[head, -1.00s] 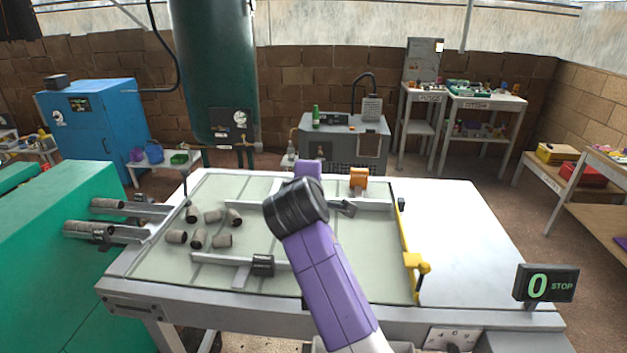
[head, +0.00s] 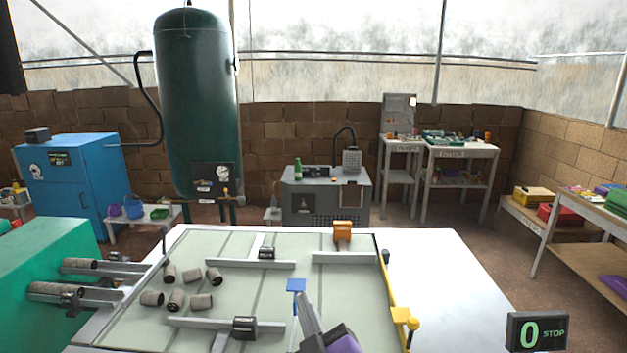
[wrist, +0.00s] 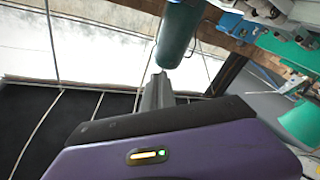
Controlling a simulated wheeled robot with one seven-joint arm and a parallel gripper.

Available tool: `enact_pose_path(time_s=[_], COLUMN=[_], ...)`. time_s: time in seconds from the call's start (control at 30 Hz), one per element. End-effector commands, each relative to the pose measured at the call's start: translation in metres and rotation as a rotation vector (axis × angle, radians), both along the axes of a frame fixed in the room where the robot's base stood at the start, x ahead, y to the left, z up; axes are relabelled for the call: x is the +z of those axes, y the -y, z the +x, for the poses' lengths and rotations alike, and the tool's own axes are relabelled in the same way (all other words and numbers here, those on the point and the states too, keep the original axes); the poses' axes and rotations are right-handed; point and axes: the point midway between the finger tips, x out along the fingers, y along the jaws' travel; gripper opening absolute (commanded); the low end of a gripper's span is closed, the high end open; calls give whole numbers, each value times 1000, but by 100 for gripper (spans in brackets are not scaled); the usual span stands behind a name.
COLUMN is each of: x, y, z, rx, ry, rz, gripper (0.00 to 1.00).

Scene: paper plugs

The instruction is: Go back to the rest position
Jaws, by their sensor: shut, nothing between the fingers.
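My gripper (head: 307,305) is low in the head view, over the front part of the table. Its grey fingers point up and away, and the purple and black arm behind them is cut off by the bottom edge. In the wrist view the fingers (wrist: 157,88) are together with nothing between them, in front of the purple gripper body. Several grey-brown paper plugs (head: 201,301) lie loose on the left of the pale table top (head: 340,290). More plugs (head: 57,290) sit on the rails at the left.
Metal bars with clamps (head: 225,323) cross the table. A blue-topped post (head: 296,285) stands beside my gripper. A yellow bar (head: 398,312) edges the right side, with an orange block (head: 342,231) at the back. The white surface (head: 445,270) on the right is clear.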

Motion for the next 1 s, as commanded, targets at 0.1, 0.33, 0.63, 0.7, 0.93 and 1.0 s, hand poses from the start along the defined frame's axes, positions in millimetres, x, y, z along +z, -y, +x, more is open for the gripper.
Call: enact_pose_path(time_s=[0.1, 0.33, 0.63, 0.7, 0.93, 1.0], x=[-30, -64, -87, -89, -93, -96], y=[28, 78, 138, 150, 184, 192], z=[-44, -128, -238, -263, -340, -363], rx=[-1, -20, -82, -101, -180, -210], ry=[-21, -52, -110, -127, -207, -242], rz=[107, 285, 451, 477, 527, 526], gripper=[0, 0, 0, 0, 0, 0])
